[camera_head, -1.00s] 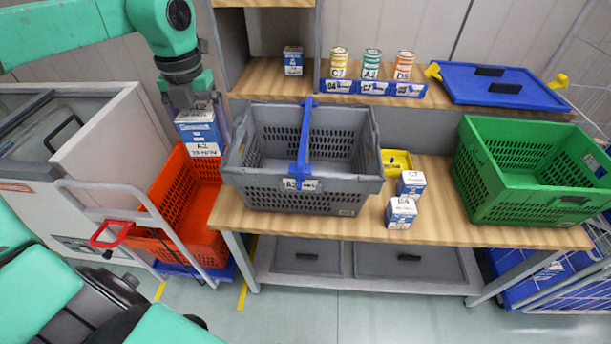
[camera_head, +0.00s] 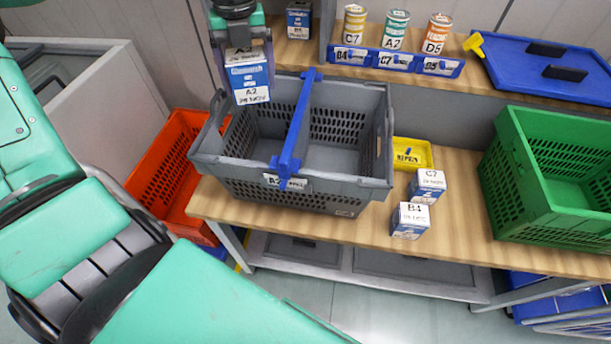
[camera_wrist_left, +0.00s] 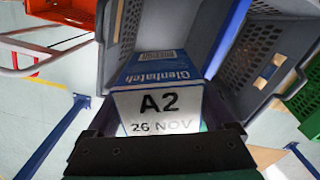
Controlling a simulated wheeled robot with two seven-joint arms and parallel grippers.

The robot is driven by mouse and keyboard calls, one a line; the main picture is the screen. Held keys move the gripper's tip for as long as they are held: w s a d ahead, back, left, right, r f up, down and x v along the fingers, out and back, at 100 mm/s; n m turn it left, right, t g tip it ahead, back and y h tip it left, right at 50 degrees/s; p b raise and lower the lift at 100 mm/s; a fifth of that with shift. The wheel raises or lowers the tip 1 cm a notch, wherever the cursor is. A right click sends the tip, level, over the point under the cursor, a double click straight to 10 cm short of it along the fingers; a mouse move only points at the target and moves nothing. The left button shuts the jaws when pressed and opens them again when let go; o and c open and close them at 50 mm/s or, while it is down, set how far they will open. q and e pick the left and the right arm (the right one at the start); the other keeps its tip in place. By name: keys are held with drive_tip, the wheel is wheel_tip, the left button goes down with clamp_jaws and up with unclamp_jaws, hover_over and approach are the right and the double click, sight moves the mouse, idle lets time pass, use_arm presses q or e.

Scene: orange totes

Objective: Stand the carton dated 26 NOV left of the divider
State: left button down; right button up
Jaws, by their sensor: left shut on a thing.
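The blue and white carton (camera_head: 248,78) reads A2 and 26 NOV. My left gripper (camera_head: 243,48) is shut on it and holds it upright above the left part of the grey crate (camera_head: 330,193). The carton also shows in the left wrist view (camera_wrist_left: 160,105), its label facing the camera. A blue divider (camera_head: 296,125) runs from back to front across the crate, with an A2 tag at its front end. The crate floor left of the divider looks empty. The carton hides part of the crate's back left rim. My right gripper is not in view.
Cartons C7 (camera_head: 427,186) and B4 (camera_head: 410,221) stand on the bench right of the crate, by a yellow tray (camera_head: 412,153). A green crate (camera_head: 560,200) stands at the right. An orange tote (camera_head: 158,176) is at the left. Several cans stand on the shelf behind.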

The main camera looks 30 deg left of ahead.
use_arm(q)
wheel_tip(320, 180, down, 28)
drive_tip(key=b, duration=0.2)
drive_tip(key=shift+s+r+b, duration=0.1)
drive_tip(key=shift+r+b, duration=0.15)
drive_tip(key=shift+b, duration=0.05)
drive_tip(key=shift+f, duration=0.4)
unclamp_jaws()
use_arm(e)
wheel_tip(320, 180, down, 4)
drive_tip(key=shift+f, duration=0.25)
